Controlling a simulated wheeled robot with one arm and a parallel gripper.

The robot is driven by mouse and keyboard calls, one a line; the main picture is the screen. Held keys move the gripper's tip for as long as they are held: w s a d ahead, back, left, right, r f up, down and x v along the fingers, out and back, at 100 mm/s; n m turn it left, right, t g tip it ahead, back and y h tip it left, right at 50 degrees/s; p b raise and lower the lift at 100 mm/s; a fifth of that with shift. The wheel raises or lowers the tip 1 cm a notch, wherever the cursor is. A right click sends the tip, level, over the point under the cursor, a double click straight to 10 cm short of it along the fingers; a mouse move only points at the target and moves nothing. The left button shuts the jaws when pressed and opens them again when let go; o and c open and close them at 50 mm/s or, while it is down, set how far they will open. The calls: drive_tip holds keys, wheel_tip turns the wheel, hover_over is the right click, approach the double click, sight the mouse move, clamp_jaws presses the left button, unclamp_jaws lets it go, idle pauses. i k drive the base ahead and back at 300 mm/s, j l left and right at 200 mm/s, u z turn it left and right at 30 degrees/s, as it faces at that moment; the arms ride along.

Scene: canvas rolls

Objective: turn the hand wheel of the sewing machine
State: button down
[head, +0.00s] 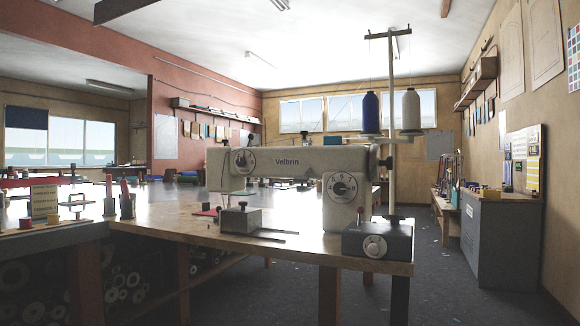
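The cream sewing machine (290,166), marked "Velbrin", stands at the near right corner of the work table. A round dial (341,187) is on the front of its right pillar, and a smaller dial (244,161) is on its left head. A pale round knob (375,247) is on the dark grey box at the pillar's foot. A small dark part (386,162) sticks out at the machine's right end; I cannot tell whether it is the hand wheel. My gripper is not in view.
A thread stand (392,120) with blue and white spools rises behind the machine's right end. A small grey block (240,219) sits in front. A grey cabinet (502,240) stands right, across open floor (440,290).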

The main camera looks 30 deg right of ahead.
sight(375, 162)
drive_tip(key=k+z, duration=0.1)
drive_tip(key=z, duration=0.3)
drive_tip(key=k+z, duration=0.1)
drive_tip(key=z, duration=0.3)
drive_tip(key=k+z, duration=0.1)
drive_tip(key=z, duration=0.3)
